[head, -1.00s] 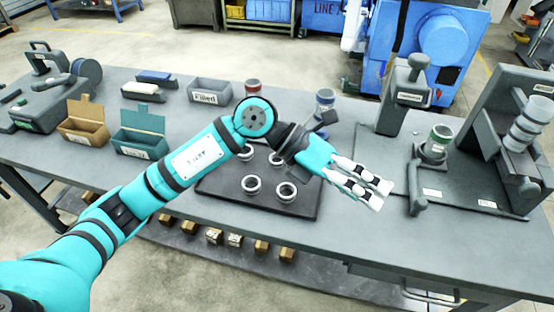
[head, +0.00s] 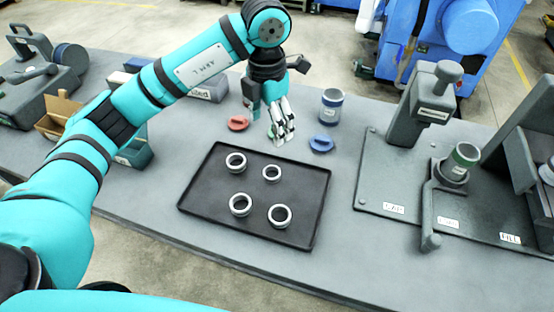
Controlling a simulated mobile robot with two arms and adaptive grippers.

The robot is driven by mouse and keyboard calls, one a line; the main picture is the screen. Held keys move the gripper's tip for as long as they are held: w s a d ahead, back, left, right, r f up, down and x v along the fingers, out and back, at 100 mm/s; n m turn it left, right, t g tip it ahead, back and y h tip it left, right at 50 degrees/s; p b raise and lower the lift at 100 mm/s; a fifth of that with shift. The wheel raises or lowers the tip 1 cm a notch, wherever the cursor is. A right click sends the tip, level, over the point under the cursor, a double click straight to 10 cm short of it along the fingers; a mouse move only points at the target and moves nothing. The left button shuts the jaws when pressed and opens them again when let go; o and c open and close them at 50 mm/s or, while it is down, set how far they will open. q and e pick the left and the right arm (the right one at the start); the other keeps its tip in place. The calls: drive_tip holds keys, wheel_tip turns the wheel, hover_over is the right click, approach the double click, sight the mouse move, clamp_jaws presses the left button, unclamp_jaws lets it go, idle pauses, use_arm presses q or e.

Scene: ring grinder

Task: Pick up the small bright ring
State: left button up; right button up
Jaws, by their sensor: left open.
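Several pale metal rings stand apart on a black tray (head: 305,190) in the middle of the table. One is at the back left (head: 236,170), one at the back right (head: 272,180), one at the front left (head: 240,213) and one at the front right (head: 279,224). The back right ring looks a little smaller, but I cannot tell surely which is the small bright one. My left gripper (head: 282,134) is open and empty, fingers pointing down, just beyond the tray's back edge and above the table. My right gripper is not in view.
A red lid (head: 238,123) and a blue lid (head: 321,143) lie behind the tray, with a blue-banded jar (head: 331,106) nearby. A grey press (head: 415,110) and a holder with a green-banded jar (head: 461,160) stand at the right. Bins stand at the left.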

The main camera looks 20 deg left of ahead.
use_arm(q)
drive_tip(key=p, duration=0.2)
hover_over(272, 176)
drive_tip(key=s, duration=0.1)
wheel_tip(272, 176, down, 8)
wheel_tip(272, 176, down, 4)
drive_tip(key=shift+w+a+r+p, duration=0.15)
drive_tip(key=shift+p, duration=0.4)
drive_tip(key=shift+f, duration=0.35)
drive_tip(key=f, duration=0.1)
drive_tip(key=f+p, duration=0.2)
drive_tip(key=shift+w+f, duration=0.3)
drive_tip(key=shift+f, duration=0.4)
drive_tip(key=c, duration=1.3)
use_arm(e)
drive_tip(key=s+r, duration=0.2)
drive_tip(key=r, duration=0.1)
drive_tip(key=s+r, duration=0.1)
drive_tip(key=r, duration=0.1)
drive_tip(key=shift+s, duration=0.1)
